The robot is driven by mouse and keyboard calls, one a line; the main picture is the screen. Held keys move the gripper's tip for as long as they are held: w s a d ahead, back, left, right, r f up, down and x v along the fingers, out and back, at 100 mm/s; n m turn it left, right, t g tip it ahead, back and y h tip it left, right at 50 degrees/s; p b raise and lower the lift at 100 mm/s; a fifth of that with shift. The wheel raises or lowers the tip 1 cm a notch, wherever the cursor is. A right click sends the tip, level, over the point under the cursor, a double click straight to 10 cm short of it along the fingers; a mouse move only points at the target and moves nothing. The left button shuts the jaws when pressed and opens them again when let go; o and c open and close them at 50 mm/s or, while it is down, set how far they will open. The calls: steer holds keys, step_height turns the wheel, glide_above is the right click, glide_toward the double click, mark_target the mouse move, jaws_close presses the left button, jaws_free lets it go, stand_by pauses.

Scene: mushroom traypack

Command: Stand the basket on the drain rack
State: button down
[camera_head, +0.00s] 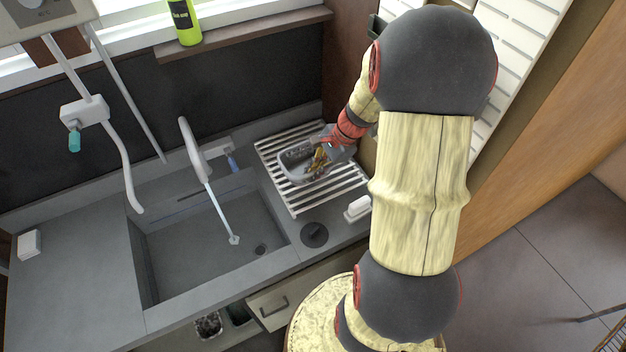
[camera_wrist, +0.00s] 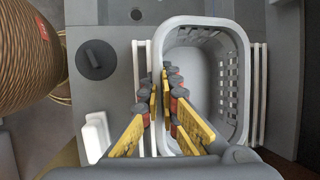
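The basket (camera_head: 291,172) is a light grey, open tub with slotted walls. In the head view it is over the white slatted drain rack (camera_head: 300,205), beside the sink. In the wrist view the basket (camera_wrist: 241,75) is upright and looks empty, with rack slats (camera_wrist: 258,110) showing on both sides. My gripper (camera_head: 318,158) is at the basket's right side in the head view. In the wrist view my gripper (camera_wrist: 167,80) has its yellow fingers closed about the basket's left wall. I cannot tell whether the basket's underside touches the rack.
The sink (camera_head: 200,245) with its tap (camera_head: 190,145) lies left of the rack. A round dark drain cap (camera_head: 314,235) and a white block (camera_head: 358,208) are near the rack's front. A green bottle (camera_head: 185,22) stands on the sill. The counter at left is mostly clear.

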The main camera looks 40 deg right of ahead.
mark_target(309, 163)
steer(key=f, duration=0.1)
steer(key=w+d+f, duration=0.2)
steer(key=f, duration=0.1)
steer(key=shift+w+b, duration=0.25)
steer(key=shift+b, duration=0.15)
steer(key=shift+w+d+f+b, duration=0.1)
steer(key=shift+f+b, duration=0.4)
steer(key=shift+f, duration=1.15)
steer(key=shift+f, duration=0.1)
steer(key=shift+f, duration=0.1)
steer(key=c, duration=2.1)
jaws_free()
steer(key=shift+o, duration=0.3)
